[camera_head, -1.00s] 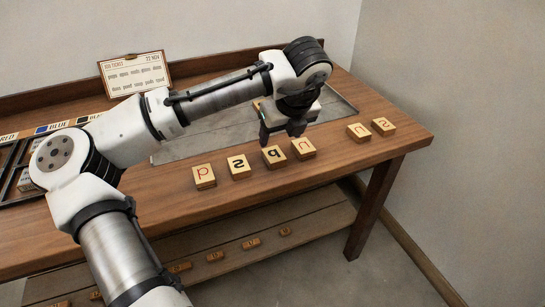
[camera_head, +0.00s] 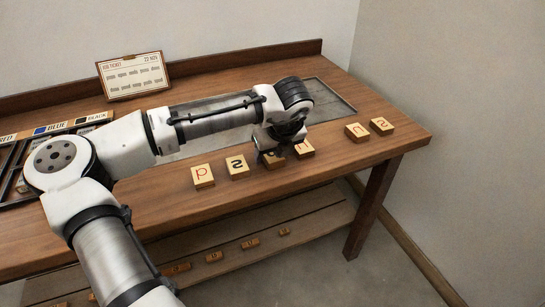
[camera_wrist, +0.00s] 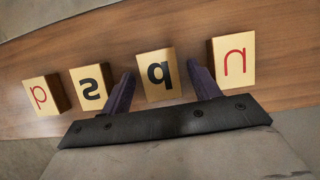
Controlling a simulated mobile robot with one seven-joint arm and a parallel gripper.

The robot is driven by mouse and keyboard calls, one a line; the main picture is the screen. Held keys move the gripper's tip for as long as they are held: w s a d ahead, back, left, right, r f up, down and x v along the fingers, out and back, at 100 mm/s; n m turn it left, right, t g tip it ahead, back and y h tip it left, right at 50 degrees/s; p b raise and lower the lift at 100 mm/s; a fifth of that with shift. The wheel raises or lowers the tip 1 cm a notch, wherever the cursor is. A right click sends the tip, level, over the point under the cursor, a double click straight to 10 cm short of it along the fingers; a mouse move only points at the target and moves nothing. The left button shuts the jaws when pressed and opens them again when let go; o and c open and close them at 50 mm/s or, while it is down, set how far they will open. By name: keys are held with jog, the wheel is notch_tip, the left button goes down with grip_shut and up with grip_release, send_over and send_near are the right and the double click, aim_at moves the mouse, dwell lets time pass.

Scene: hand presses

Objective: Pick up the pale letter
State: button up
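Small wooden letter blocks stand in a row along the table's front edge. I cannot tell by tone which one is the pale letter. My gripper (camera_head: 274,152) is low over the black-letter block that reads like q or b (camera_wrist: 160,74), mostly hiding it in the head view. In the wrist view my gripper (camera_wrist: 162,82) is open, one finger on each side of that block with gaps; contact is not visible. To its left are a black s block (camera_head: 237,167) and a red p-like block (camera_head: 203,176); to its right is a red n-like block (camera_wrist: 233,62).
Two more red-letter blocks (camera_head: 357,132) (camera_head: 381,126) sit farther right. A grey plate (camera_head: 335,97) is set in the table behind. A job ticket (camera_head: 134,76) stands at the back, and a sorting tray (camera_head: 50,142) lies at left. Small blocks lie on the lower shelf (camera_head: 215,257).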

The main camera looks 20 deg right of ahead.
jog(key=c, duration=0.9)
jog(key=shift+r, duration=0.1)
